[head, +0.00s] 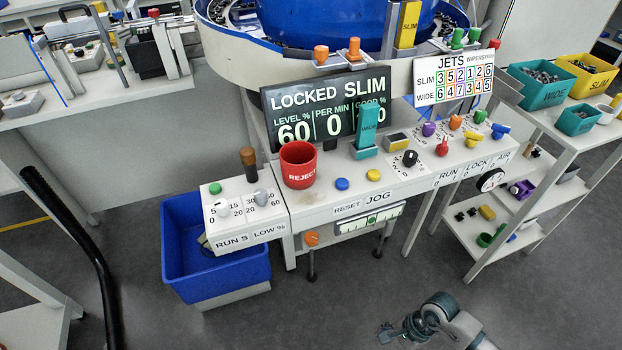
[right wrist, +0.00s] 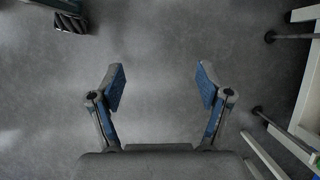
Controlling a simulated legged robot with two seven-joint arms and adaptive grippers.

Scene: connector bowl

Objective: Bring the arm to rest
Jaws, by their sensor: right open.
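My right gripper (head: 392,333) is low at the bottom of the head view, in front of the machine and away from its panel. In the right wrist view the right gripper (right wrist: 160,88) has its two blue-padded fingers spread wide, with only grey floor between them. It is open, empty and touches nothing. My left gripper is not in the head view.
The control panel (head: 330,205) carries a red REJECT cup (head: 299,165), knobs and buttons. A blue bin (head: 215,262) stands on the left below it. A shelf rack (head: 500,235) is at the right. The grey floor (head: 345,300) around my right gripper is clear.

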